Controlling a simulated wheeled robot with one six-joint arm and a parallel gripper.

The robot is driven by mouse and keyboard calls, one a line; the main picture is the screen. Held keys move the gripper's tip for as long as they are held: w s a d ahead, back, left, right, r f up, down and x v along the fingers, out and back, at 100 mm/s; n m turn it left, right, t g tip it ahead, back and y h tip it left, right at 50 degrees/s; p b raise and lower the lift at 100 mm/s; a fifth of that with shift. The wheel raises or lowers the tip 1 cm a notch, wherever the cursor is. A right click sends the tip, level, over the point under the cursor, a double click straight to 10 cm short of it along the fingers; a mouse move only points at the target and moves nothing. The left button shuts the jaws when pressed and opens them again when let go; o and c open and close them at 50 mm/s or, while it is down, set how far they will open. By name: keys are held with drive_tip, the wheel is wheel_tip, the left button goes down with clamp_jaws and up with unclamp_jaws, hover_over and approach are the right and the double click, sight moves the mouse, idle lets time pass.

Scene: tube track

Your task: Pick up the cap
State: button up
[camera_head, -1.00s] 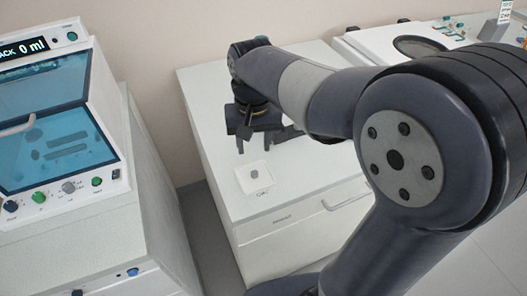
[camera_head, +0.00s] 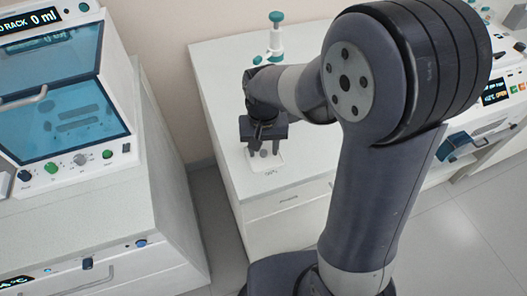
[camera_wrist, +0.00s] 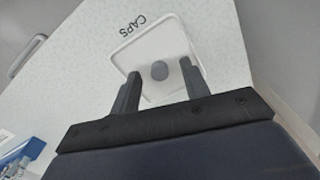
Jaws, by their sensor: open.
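The cap is a small grey disc (camera_wrist: 159,71) on a white square tray (camera_wrist: 122,57) beside the printed word CAPS. In the wrist view it lies between and slightly beyond the fingertips of my open, empty gripper (camera_wrist: 160,72). In the head view my gripper (camera_head: 264,152) points down just over the tray (camera_head: 280,158), its fingers on either side of the cap (camera_head: 263,153). Whether the fingertips are level with the cap cannot be told.
The tray sits near the front edge of a white cabinet top (camera_head: 300,180). A white and green pipette-like stand (camera_head: 276,40) is behind my arm. A machine with a blue window (camera_head: 65,110) stands at left. The cabinet top around the tray is clear.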

drive_tip(key=shift+c, duration=0.3)
drive_tip(key=c, duration=0.8)
